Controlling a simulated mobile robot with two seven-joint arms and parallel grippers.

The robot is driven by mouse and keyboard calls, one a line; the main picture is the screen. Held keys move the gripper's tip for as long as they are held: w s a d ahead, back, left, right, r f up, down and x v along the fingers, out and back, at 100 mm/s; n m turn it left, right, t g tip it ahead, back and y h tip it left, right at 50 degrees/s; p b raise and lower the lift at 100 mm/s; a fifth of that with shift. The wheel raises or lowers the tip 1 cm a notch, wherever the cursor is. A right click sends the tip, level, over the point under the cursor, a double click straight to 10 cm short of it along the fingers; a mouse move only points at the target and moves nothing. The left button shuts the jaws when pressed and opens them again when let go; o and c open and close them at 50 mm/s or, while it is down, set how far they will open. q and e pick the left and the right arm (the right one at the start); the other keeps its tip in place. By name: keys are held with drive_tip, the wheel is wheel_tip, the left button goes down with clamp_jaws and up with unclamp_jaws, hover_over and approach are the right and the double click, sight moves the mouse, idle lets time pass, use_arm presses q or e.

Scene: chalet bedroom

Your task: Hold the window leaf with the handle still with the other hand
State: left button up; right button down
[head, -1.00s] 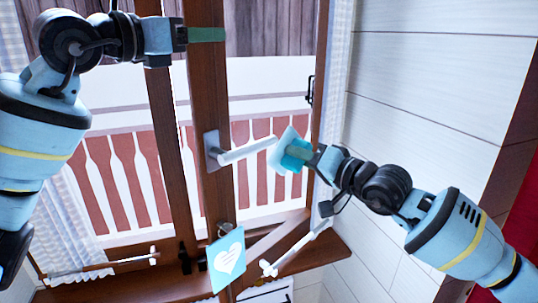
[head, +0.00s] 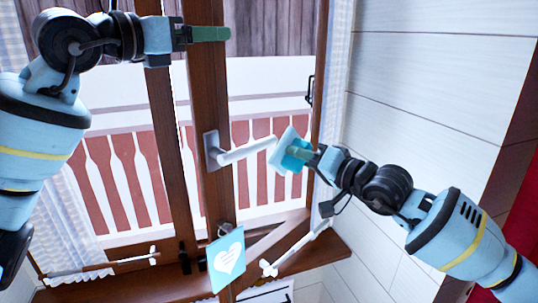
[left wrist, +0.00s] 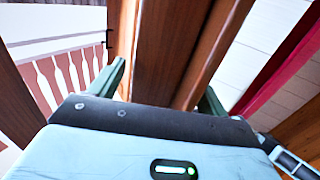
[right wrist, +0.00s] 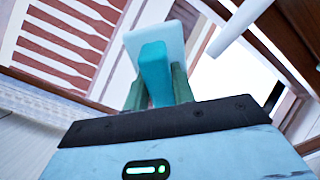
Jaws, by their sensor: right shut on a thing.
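The window leaf (head: 211,95) has a brown wooden upright with a pale lever handle (head: 247,151) on it, pointing right. My left gripper (head: 208,34) is at the upper part of this upright, above the handle. In the left wrist view my left gripper (left wrist: 162,85) is open, with its green fingers spread to either side of brown wood (left wrist: 165,55). I cannot tell whether they touch it. My right gripper (head: 302,153) is shut on a cyan grip with a pale pad (head: 283,149), just right of the handle tip. The pad also shows in the right wrist view (right wrist: 157,42).
A blue plaque with a white heart (head: 227,262) hangs low by the upright. A wooden sill (head: 325,252) runs below. A pale panelled wall (head: 430,110) is on the right, with a checked curtain (head: 339,60) beside it. A railing stands outside.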

use_arm(q)
drive_tip(key=v, duration=0.9)
idle(0.5)
drive_tip(key=shift+f, duration=0.1)
